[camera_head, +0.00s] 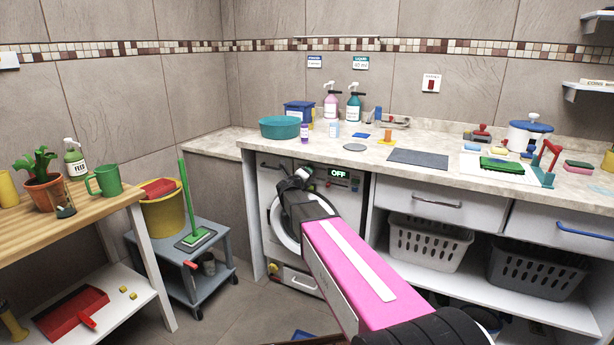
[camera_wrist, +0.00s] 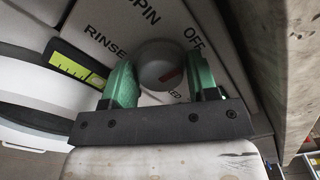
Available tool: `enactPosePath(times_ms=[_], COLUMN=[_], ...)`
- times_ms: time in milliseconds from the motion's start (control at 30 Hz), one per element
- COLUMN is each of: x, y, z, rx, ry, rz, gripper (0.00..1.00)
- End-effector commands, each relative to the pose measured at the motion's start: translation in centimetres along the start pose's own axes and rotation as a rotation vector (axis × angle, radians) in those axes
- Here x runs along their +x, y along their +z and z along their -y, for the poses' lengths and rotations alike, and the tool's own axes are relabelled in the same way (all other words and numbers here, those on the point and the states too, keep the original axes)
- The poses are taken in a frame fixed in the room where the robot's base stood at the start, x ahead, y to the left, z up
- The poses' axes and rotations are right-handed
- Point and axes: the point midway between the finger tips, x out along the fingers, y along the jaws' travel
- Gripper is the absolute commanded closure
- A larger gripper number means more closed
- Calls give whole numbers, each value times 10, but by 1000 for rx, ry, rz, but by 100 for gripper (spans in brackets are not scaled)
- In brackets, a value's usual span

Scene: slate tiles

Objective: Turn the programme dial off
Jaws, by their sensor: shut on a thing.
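The programme dial (camera_wrist: 160,62) is a round grey knob with a red mark on the white washing machine's front (camera_head: 252,205). In the wrist view the words SPIN, OFF and RINSE stand around it, and another label is mostly hidden. The red mark lies on the dial's right part; I cannot tell exactly which label it meets. My gripper (camera_wrist: 162,85) has one green finger on each side of the dial and is shut on it. In the head view my gripper (camera_head: 302,176) is at the machine's top front and hides most of the dial. A lit display (camera_head: 338,173) reads OFF.
The stone countertop (camera_head: 420,150) overhangs just above the machine and lies close to my gripper's right in the wrist view. A teal basin (camera_head: 280,128) stands on it. Drawers and baskets (camera_head: 430,240) are to the right, a grey trolley (camera_head: 185,265) to the left.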

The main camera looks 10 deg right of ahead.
Motion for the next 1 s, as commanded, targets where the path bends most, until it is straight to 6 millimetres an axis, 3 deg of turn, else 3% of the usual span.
enactPosePath(times_ms=[433, 467, 500, 533, 833, 1000], x=[0, 0, 0, 0, -2, -20], y=[0, 0, 0, 0, 0, -1], z=[-1, -1, -1, -1, 0, 0], rx=[-11, -11, -10, -10, -10, -10], ry=[2, 2, 2, 2, 1, 1], rz=[0, 0, 0, 0, 0, 1], gripper=[70, 40, 27, 21, 21, 21])
